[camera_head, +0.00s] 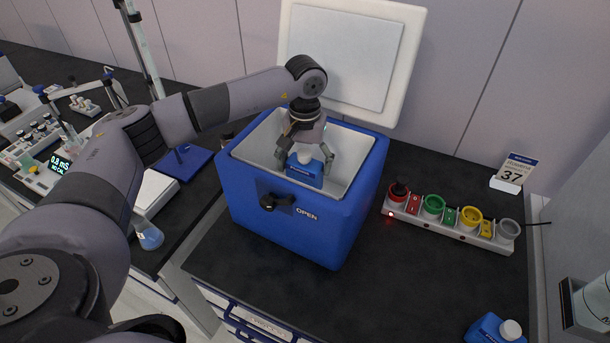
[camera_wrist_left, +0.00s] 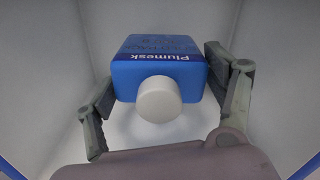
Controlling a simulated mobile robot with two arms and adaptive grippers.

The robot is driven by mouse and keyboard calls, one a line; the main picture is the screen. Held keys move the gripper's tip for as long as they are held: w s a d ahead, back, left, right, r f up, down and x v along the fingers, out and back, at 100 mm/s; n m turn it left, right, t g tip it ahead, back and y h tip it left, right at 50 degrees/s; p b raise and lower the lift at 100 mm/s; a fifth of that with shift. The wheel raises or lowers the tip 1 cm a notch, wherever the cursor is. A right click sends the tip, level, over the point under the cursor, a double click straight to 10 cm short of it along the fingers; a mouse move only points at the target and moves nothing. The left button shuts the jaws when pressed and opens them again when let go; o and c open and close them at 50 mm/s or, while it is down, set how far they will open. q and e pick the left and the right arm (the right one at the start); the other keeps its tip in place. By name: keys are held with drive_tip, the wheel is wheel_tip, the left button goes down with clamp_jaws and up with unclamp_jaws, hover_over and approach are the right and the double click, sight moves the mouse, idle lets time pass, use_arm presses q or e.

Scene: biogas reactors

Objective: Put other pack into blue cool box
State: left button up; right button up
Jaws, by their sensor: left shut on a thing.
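The blue cool box (camera_head: 285,225) stands open on the dark bench, its white lid (camera_head: 349,58) raised at the back. My left gripper (camera_head: 306,160) is inside the box opening, pointing down, shut on a blue pack (camera_head: 304,172) with a white cap. In the left wrist view the pack (camera_wrist_left: 158,74) shows the label "Plumesk" and sits between the two fingers (camera_wrist_left: 160,95), with the box's pale walls around it. I cannot tell whether it touches the box floor. My right gripper is not in view.
A strip with red, green, yellow and grey round holders (camera_head: 450,222) lies right of the box. Lab equipment (camera_head: 50,150) crowds the left bench.

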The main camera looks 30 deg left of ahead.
sight(305, 181)
use_arm(q)
drive_tip(key=shift+f, duration=0.8)
wheel_tip(305, 181, down, 4)
drive_tip(key=shift+f+p, duration=0.1)
drive_tip(key=shift+p, duration=0.65)
drive_tip(key=shift+f, duration=0.1)
drive_tip(key=shift+f+b, duration=0.15)
drive_tip(key=shift+b, duration=0.15)
drive_tip(key=o, duration=1.5)
drive_tip(key=shift+o, duration=0.2)
